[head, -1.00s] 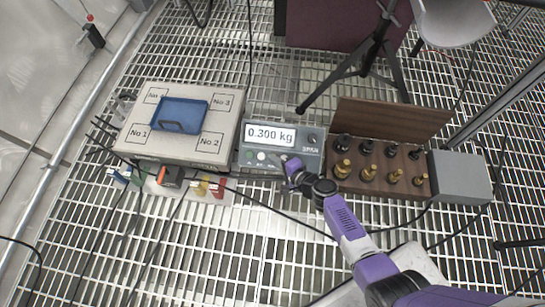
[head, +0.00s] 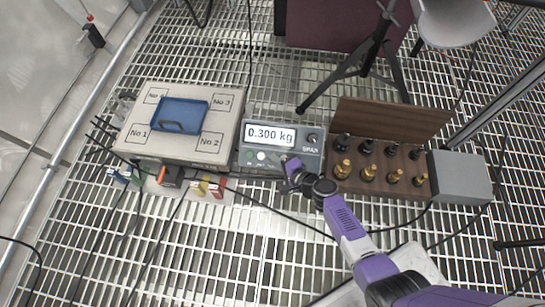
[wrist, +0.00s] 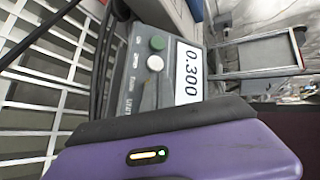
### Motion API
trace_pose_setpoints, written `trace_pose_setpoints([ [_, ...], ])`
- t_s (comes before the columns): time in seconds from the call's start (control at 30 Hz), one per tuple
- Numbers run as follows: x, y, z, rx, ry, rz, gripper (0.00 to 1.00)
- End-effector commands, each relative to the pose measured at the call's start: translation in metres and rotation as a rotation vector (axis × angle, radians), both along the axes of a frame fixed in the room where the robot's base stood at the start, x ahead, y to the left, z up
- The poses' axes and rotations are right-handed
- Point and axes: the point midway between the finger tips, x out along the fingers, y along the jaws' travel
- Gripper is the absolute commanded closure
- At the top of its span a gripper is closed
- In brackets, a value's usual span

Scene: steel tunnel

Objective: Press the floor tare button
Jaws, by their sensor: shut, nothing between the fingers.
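A grey scale indicator box (head: 309,160) reads 0.300 kg on its display (head: 270,135). In the head view, a green button (head: 249,154) and a white button (head: 261,155) show below the display. The wrist view shows the green button (wrist: 158,43) and white button (wrist: 155,62) with small labels that I cannot read surely. My gripper (head: 287,162) is shut and empty at the box's lower front, right of the white button. It hides part of the panel, so I cannot tell whether another button is under it or whether it touches the panel.
A weighing platform (head: 187,94) with a blue tray (head: 204,118) stands left of the box. A wooden case (head: 385,118) with brass and black weights lies right, beside a grey block (head: 460,178). Cables cross the grating; a tripod (head: 375,45) stands behind.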

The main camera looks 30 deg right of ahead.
Motion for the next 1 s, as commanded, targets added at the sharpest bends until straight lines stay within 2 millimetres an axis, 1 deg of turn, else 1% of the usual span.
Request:
trace_pose_setpoints([
  [0.57, 0.0003, -0.0001, -0.0002, 0.0, 0.0, 0.0, 1.0],
  [1.0, 0.0045, -0.0032, -0.0071, 0.0, 0.0, 0.0, 1.0],
])
